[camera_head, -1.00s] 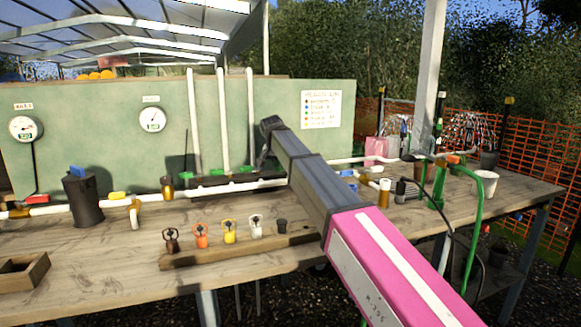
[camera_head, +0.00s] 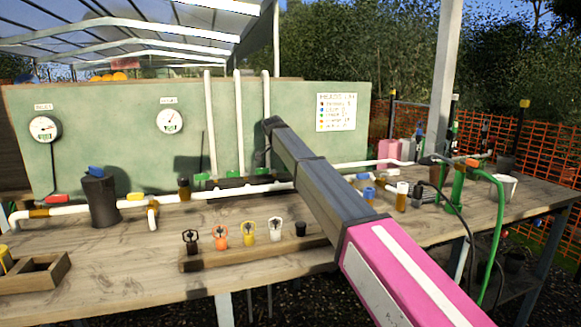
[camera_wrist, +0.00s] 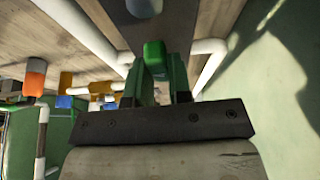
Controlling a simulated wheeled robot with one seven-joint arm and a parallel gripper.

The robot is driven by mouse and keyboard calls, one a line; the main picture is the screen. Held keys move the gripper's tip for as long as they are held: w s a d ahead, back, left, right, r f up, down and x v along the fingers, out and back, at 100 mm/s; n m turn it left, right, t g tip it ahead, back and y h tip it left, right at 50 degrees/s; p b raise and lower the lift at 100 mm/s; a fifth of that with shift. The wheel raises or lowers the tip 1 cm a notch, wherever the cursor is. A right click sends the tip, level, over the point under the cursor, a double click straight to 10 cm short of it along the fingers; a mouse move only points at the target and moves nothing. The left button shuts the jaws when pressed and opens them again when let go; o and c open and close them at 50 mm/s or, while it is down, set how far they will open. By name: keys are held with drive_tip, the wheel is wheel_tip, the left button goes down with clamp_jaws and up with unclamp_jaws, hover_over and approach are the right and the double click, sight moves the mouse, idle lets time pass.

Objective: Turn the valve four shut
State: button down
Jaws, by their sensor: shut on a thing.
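In the wrist view my gripper (camera_wrist: 160,75) is shut on a small green valve handle (camera_wrist: 154,52), which sits between its two fingers. A white pipe (camera_wrist: 208,50) runs beside the handle. In the head view my arm reaches to the back of the bench, by the foot of the rightmost of three white upright pipes (camera_head: 266,100). The fingers there are mostly hidden by the arm. Green handles (camera_head: 203,177) show at the feet of the uprights. I read no valve number, so I cannot tell which one is four.
A red handle (camera_head: 57,198), a dark canister (camera_head: 101,203) and a yellow handle (camera_head: 136,196) line the white pipe at left. Several small sprinkler heads stand on a wooden rack (camera_head: 205,262) in front. The green board (camera_head: 130,150) stands close behind the uprights.

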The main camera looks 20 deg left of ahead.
drive_tip(key=shift+w+a+m, duration=0.1)
drive_tip(key=shift+m, duration=0.2)
idle(0.4)
drive_tip(key=c, duration=1)
unclamp_jaws()
drive_tip(key=shift+c, duration=0.2)
drive_tip(key=shift+r, duration=0.1)
drive_tip(key=v, duration=1)
drive_tip(key=shift+a+r, duration=0.15)
drive_tip(key=shift+r, duration=0.15)
